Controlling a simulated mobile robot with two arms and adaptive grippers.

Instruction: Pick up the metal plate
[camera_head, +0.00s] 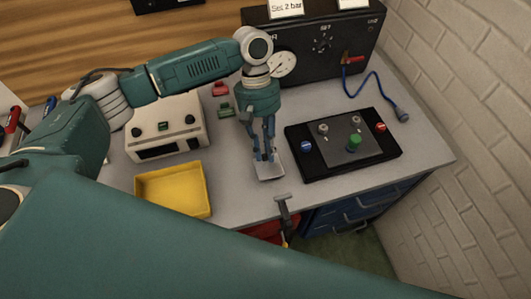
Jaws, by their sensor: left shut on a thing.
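The metal plate (270,172) is a small, light grey, flat piece at the front middle of the grey bench. My left gripper (264,156) points down at it from above, with its fingers shut on the plate's far part. I cannot tell whether the plate still touches the bench. The fingers hide part of the plate. My right gripper does not show.
A yellow tray (172,167) stands left of the plate and a black panel with knobs (305,165) right of it. A beige box (188,142), a dark pressure unit (352,45) and a blue hose (377,80) lie behind. A clamp-like piece (283,204) sits at the front edge.

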